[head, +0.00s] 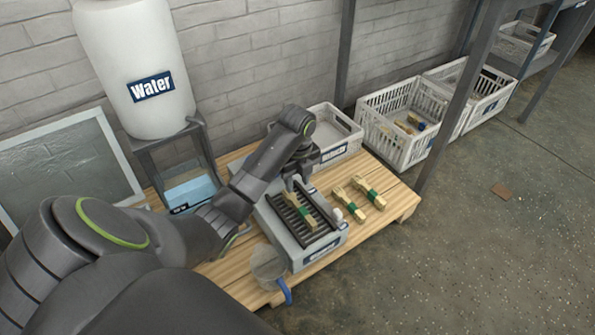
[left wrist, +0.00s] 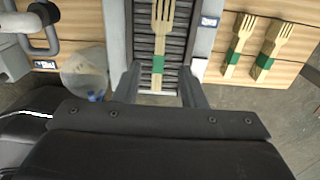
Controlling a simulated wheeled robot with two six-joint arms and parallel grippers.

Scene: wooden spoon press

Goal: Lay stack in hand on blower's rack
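A stack of wooden forks with a green band (head: 307,219) lies on the dark slatted rack (head: 289,212) on top of the grey blower box (head: 297,256). My left gripper (head: 301,184) is just above the rack at the stack's rear end. In the left wrist view its fingers (left wrist: 159,84) stand wide apart, one each side of the stack, with gaps between. My right gripper is not in view.
Two more banded fork stacks (head: 348,205) (head: 369,192) lie on the wooden table (head: 398,187) right of the blower. A white bin (head: 333,133) is behind; a water tank (head: 135,65) stands left.

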